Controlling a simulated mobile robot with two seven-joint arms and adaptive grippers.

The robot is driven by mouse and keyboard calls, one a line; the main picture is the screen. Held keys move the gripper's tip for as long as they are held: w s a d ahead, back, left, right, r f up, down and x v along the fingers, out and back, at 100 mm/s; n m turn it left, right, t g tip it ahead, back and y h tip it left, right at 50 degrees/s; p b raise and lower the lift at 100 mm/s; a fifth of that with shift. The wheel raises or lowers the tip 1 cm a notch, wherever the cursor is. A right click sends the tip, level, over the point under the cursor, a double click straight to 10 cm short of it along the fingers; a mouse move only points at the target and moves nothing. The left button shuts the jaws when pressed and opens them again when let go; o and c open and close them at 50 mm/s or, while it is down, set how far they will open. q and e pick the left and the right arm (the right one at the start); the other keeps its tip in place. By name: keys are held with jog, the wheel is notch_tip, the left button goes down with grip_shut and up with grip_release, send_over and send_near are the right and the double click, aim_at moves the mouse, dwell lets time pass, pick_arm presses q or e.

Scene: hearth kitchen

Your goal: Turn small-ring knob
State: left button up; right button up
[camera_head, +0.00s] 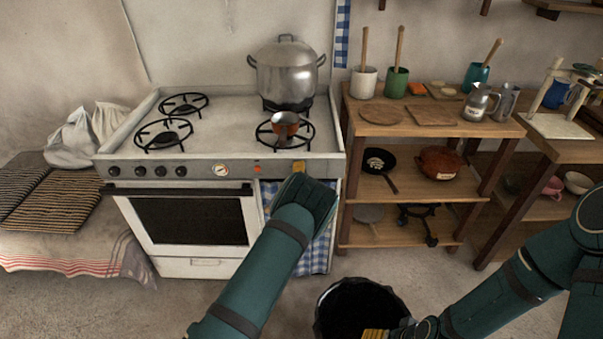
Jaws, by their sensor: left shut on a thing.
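The white stove (200,130) stands against the wall, with a row of black knobs (160,171) on the left of its front panel, then a round gauge (220,169). My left gripper (298,167) is at the right end of this panel, below the front right burner. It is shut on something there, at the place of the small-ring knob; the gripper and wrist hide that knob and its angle. My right gripper (376,334) is low at the bottom edge, by the black bin, mostly cut off; its opening cannot be told.
A small copper pot (285,126) sits on the front right burner and a large lidded pot (287,70) behind it. A blue checked cloth (318,245) hangs on the stove front. A wooden shelf (430,126) stands close on the right. A black bin (330,298) is on the floor.

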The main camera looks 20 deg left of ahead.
pick_arm(q)
jog(key=shift+r, duration=0.15)
jog(key=o, duration=1.2)
jog(key=v, duration=1.2)
